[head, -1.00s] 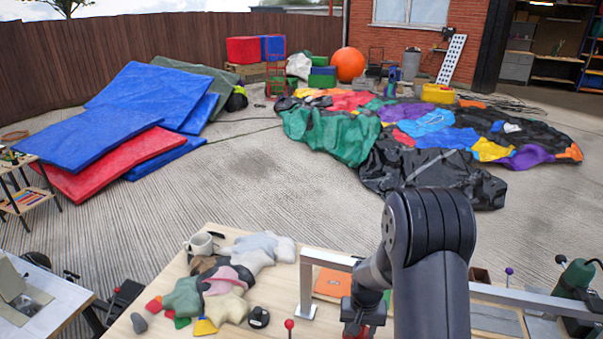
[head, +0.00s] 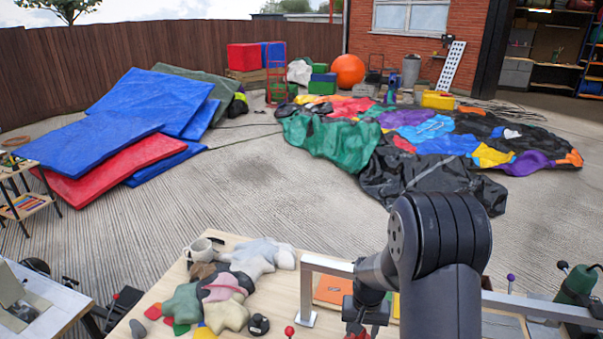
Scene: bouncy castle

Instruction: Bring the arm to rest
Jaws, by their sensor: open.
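My arm rises from the bottom edge, right of centre, its dark elbow bent over the workbench (head: 255,323). My gripper (head: 356,322) hangs low behind the forearm at the bottom edge, over the bench beside a metal rail. Only its dark upper part shows clearly; the fingertips are cut off or hidden. I see nothing held in it. A bit of red shows just below it, and I cannot tell what that belongs to.
A metal rail (head: 328,264) stands on the bench close to my arm. Fabric scraps (head: 222,290), a mug (head: 201,249) and a red-knobbed lever (head: 289,331) lie left of it. An orange pad (head: 333,290) is beside my wrist. Beyond, open concrete leads to a deflated castle (head: 330,137).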

